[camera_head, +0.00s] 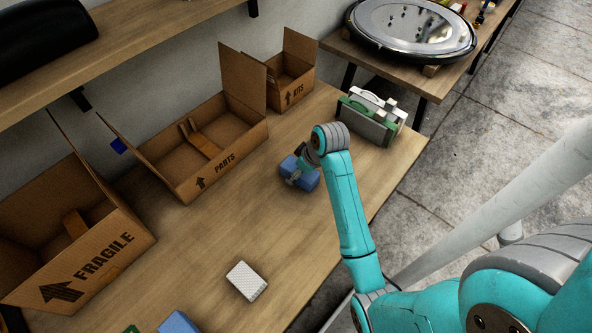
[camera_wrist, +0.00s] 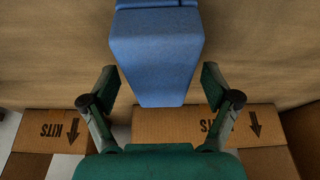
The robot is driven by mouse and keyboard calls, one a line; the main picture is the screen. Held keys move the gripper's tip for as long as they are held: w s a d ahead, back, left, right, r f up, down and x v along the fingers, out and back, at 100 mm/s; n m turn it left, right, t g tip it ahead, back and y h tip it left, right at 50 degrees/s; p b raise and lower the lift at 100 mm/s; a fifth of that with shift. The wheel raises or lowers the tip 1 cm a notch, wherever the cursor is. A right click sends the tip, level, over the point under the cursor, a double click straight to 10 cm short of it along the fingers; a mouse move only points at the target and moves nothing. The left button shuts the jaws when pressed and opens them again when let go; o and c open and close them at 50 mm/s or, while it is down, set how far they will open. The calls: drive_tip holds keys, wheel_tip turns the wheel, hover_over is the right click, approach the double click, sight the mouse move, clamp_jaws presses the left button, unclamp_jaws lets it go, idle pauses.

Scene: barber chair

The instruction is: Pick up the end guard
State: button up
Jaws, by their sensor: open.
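A blue block (camera_head: 311,182), perhaps the end guard, sits on the wooden table beneath my gripper (camera_head: 297,176), which partly hides it. No label confirms what it is. In the wrist view the blue block (camera_wrist: 157,55) is between and just beyond the two fingers of my gripper (camera_wrist: 159,74). The fingers are spread wide, with a visible gap on each side of the block. My gripper is open and holds nothing.
Open cardboard boxes marked FRAGILE (camera_head: 98,262), PARTS (camera_head: 228,163) and KITS (camera_head: 297,93) line the wall. A small white patterned box (camera_head: 246,281) lies toward the front. Bare wooden table (camera_head: 215,225) lies between.

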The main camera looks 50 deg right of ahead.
drive_tip(key=shift+f, duration=0.25)
idle(0.5)
drive_tip(key=c, duration=1)
